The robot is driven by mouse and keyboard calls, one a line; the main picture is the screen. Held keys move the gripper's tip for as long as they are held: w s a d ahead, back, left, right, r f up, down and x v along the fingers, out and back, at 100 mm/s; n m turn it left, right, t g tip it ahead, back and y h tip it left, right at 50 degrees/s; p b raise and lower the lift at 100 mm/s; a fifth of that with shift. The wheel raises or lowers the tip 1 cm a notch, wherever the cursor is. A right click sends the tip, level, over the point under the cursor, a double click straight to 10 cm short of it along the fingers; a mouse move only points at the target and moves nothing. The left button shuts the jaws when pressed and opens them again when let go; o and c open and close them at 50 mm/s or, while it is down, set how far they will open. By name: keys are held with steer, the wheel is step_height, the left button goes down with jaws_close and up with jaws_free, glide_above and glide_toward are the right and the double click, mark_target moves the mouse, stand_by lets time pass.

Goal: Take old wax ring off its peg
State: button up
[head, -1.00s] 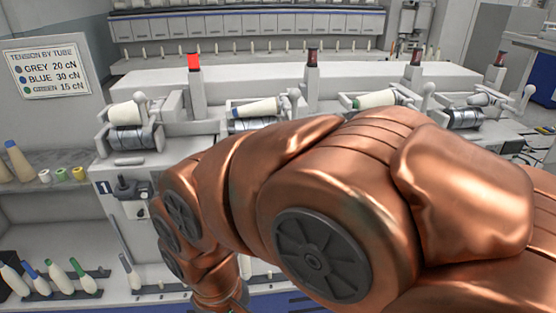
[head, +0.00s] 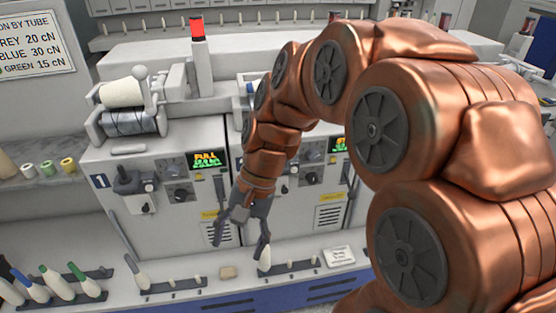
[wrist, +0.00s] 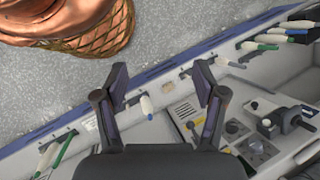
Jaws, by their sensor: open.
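No wax ring can be picked out for sure. Small pegs stand on dark strips along the ledge under the machine fronts, and a small tan block (head: 227,272) lies between two strips. My gripper (head: 240,243) hangs over the ledge in the head view, fingers pointing down and spread, with nothing between them. A pale cone (head: 265,259) stands upright on a strip just below the right finger. In the wrist view the open gripper (wrist: 160,85) has a pale cone (wrist: 146,105) showing between its fingers, farther off.
A display (head: 206,159) reads "FULL". Several cones (head: 89,280) stand at lower left. White, green and yellow tubes (head: 47,167) sit on the left shelf. A white card (head: 340,256) lies on the ledge.

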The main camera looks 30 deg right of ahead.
steer(key=w+d+f+m+t+y+b, duration=0.1)
steer(key=w+d+m+t+y+b, duration=0.35)
steer(key=w+d+m, duration=0.85)
steer(key=w+d+f+m+t+b, duration=0.1)
steer(key=w+d+m+t, duration=0.2)
steer(key=d, duration=0.6)
steer(key=w+d+f+m+t+b, duration=0.1)
steer(key=w+d+m+t+b, duration=0.2)
steer(key=d, duration=0.7)
steer(key=shift+t, duration=0.25)
steer(key=shift+r+p+x, duration=0.15)
steer(key=shift+p+x, duration=0.2)
steer(key=shift+x, duration=1.6)
steer(key=shift+r+p+x, duration=0.1)
steer(key=shift+p+x, duration=0.2)
steer(key=shift+x, duration=1.7)
steer(key=shift+w, duration=0.15)
steer(key=c, duration=1.1)
steer(key=shift+o, duration=0.2)
